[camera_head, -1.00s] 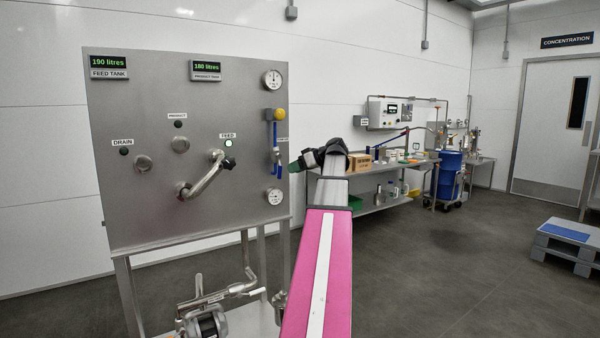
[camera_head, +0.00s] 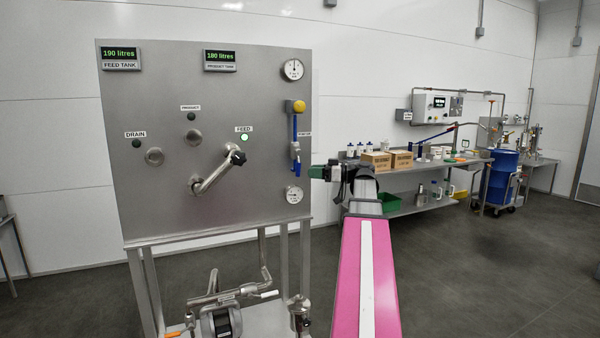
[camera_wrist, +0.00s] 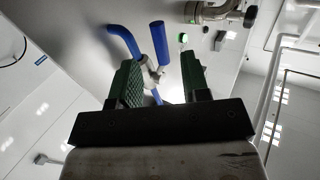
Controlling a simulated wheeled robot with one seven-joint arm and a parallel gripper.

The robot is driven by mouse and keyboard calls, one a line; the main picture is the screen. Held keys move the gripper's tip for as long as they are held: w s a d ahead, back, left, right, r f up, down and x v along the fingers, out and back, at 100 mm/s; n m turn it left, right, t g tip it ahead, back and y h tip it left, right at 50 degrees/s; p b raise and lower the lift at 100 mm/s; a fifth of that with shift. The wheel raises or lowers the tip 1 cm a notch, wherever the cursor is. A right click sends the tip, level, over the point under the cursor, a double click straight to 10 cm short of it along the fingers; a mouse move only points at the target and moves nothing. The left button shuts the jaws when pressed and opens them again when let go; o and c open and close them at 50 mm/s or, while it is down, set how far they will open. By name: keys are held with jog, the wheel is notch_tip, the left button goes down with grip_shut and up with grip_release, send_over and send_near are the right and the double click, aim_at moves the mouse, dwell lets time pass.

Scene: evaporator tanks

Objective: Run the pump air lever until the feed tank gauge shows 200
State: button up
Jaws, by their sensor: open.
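The feed tank gauge (camera_head: 119,54) on the steel panel (camera_head: 215,115) reads 190 litres. The product tank display (camera_head: 220,56) reads 180 litres. The blue pump air lever (camera_head: 296,150) is on the panel's right side, below a yellow knob (camera_head: 299,106). It also shows in the wrist view as a blue handle (camera_wrist: 160,42) beside a blue hose. My gripper (camera_head: 314,172) is just right of the lever, pointing at it. In the wrist view my gripper (camera_wrist: 162,82) is open, its green fingers on either side of the lever's valve body; contact cannot be told.
A crank-like swing pipe (camera_head: 213,176) points at the FEED label, where a light (camera_head: 244,137) glows. Two round dials sit above and below the lever. A pump (camera_head: 222,318) stands below the panel. A bench with boxes (camera_head: 388,160) is to the right.

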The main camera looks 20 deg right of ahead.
aim_at(298, 171)
jog(key=shift+x, duration=3.1)
grip_shut()
